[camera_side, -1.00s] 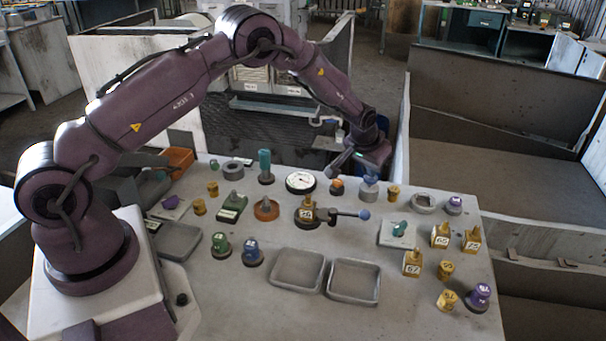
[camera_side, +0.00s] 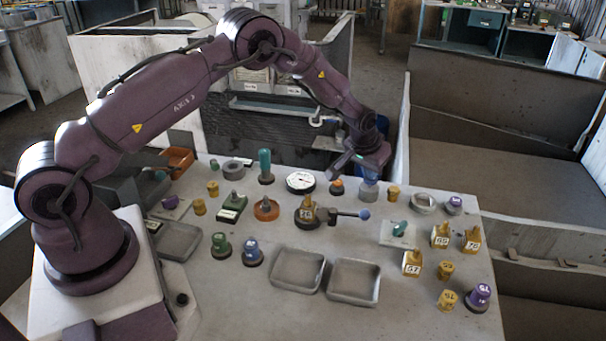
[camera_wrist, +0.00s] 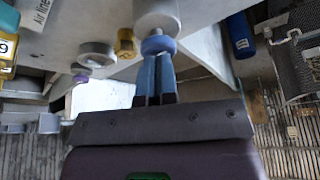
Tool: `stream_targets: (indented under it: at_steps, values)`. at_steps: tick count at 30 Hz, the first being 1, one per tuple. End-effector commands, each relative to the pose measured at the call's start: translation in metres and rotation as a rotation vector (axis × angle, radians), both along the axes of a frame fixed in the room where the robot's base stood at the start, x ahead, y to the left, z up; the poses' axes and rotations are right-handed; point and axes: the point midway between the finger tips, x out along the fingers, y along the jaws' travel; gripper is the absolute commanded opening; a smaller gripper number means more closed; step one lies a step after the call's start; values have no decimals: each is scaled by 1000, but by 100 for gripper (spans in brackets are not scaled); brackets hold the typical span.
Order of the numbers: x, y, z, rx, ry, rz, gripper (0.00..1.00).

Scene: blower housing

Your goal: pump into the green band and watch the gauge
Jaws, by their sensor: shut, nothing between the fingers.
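A white-faced round gauge (camera_side: 300,182) stands at the back middle of the bench in the side view. Its needle and any green band are too small to read. To its right stands a grey cylinder (camera_side: 369,189) with a blue cap, which looks like the pump. The wrist view shows this grey cylinder (camera_wrist: 157,14) and its blue cap (camera_wrist: 158,44) at the tips of my fingers. My gripper (camera_wrist: 156,60) is shut and empty, its blue fingers side by side. The tips are at the cap; I cannot tell whether they touch it. In the side view my gripper (camera_side: 369,173) is over the cylinder.
A lever with a blue ball (camera_side: 364,214) sits in front of the gauge. An orange-topped part (camera_side: 337,186) and a brass part (camera_side: 393,193) flank the cylinder. Two grey trays (camera_side: 354,282) lie at the front. Labelled brass blocks (camera_side: 440,237) stand at the right.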

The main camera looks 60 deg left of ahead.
Motion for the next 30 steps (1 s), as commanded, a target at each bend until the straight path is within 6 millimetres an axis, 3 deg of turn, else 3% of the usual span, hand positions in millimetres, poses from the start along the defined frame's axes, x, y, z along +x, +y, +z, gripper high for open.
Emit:
stream_targets:
  at_steps: [14, 30]
  values:
    - [0, 0, -14, -1, 2, 1, 0]
    - [-1, 0, 5, -1, 2, 0, 0]
